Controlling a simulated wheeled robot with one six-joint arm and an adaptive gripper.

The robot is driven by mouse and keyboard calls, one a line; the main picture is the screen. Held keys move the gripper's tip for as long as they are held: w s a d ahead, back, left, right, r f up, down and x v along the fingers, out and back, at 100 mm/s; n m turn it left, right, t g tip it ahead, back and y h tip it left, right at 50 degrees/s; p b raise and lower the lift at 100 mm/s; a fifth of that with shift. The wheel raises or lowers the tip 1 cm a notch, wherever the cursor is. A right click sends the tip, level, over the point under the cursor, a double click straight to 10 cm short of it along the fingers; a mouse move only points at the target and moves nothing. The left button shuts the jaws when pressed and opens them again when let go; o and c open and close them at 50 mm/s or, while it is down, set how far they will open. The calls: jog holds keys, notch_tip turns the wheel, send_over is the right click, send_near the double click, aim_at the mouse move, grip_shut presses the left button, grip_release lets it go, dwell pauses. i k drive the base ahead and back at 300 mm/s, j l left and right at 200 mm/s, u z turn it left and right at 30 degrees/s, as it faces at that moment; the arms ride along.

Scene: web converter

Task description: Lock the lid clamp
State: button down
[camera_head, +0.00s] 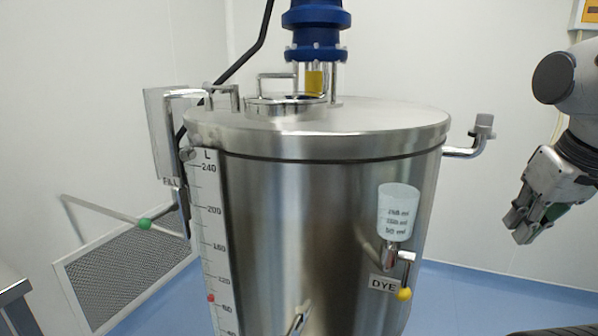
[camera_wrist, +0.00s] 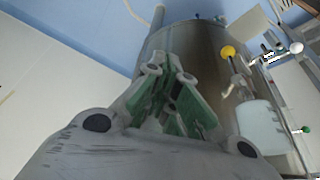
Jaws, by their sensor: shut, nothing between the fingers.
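A tall steel tank (camera_head: 310,220) with a flat steel lid (camera_head: 385,118) fills the middle of the head view. A bent steel arm with a grey knob (camera_head: 482,130) sticks out at the lid's right edge; it may be the clamp, but I cannot tell for sure. A small round hatch (camera_head: 285,104) with a handle sits on top of the lid. My gripper (camera_head: 522,226) is at the right, pointing down and left, apart from the tank and lower than the grey knob. Its fingers are shut and empty. In the wrist view, my gripper (camera_wrist: 178,98) shows in front of the tank wall.
A dye cup (camera_head: 397,210) and a yellow-knobbed valve (camera_head: 404,294) stick out from the tank front. A blue motor (camera_head: 316,30) stands above the lid. A fill pipe (camera_head: 180,96) and green-knobbed lever (camera_head: 144,224) are at the left. Free space lies between my gripper and the tank.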

aim_at(208, 87)
jog(key=k+j+u, duration=0.1)
jog(key=j+u, duration=0.3)
jog(key=j, duration=0.85)
jog(key=i+j+u, duration=0.45)
jog(key=i+j, duration=0.1)
jog(key=j, duration=0.15)
